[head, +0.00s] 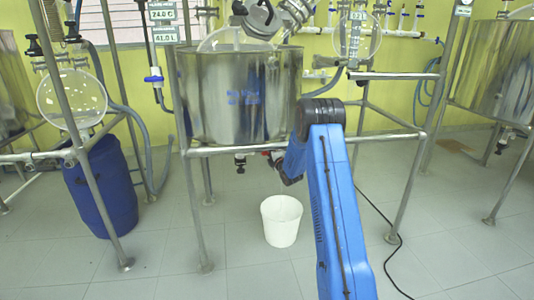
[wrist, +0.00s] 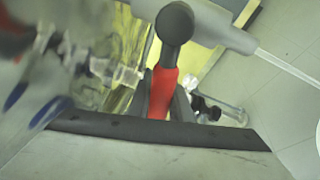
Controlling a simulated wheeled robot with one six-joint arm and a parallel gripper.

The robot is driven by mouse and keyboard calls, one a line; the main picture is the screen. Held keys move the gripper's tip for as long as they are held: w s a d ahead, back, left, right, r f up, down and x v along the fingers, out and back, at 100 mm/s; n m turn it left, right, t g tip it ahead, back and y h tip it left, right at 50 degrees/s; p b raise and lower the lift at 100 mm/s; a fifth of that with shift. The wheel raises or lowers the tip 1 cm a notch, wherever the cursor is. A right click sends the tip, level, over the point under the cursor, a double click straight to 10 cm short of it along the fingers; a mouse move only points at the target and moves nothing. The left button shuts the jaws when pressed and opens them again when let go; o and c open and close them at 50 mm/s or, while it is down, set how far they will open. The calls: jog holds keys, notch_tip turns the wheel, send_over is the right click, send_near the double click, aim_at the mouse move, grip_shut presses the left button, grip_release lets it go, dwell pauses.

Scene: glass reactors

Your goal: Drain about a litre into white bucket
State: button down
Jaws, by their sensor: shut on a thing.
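The white bucket (head: 282,222) stands upright on the tiled floor, below and slightly right of the steel reactor vessel (head: 240,95). Its inside is too small to read for liquid. Under the vessel a small drain fitting (head: 240,160) hangs down, with a bit of red just right of it. My gripper (wrist: 164,105) is shut on a red valve handle (wrist: 163,90) in the wrist view. In the head view my blue arm reaches under the vessel and hides most of the gripper. No stream into the bucket can be made out.
Steel frame legs (head: 197,215) stand left and right of the bucket. A blue drum (head: 102,185) stands at left. A black cable (head: 385,225) lies on the floor at right. A second reactor (head: 495,70) is at far right. Open floor lies around the bucket.

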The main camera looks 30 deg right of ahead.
jog(key=shift+r+m+t, duration=0.4)
jog(key=shift+r+m, duration=0.55)
jog(key=shift+m, duration=0.35)
jog(key=shift+h, duration=0.4)
jog(key=c, duration=1.6)
grip_release()
jog(key=s+f, duration=0.1)
jog(key=s, duration=1)
jog(key=s+f, duration=0.1)
jog(key=s, duration=0.5)
jog(key=shift+s+f, duration=0.1)
jog(key=shift+f, duration=0.2)
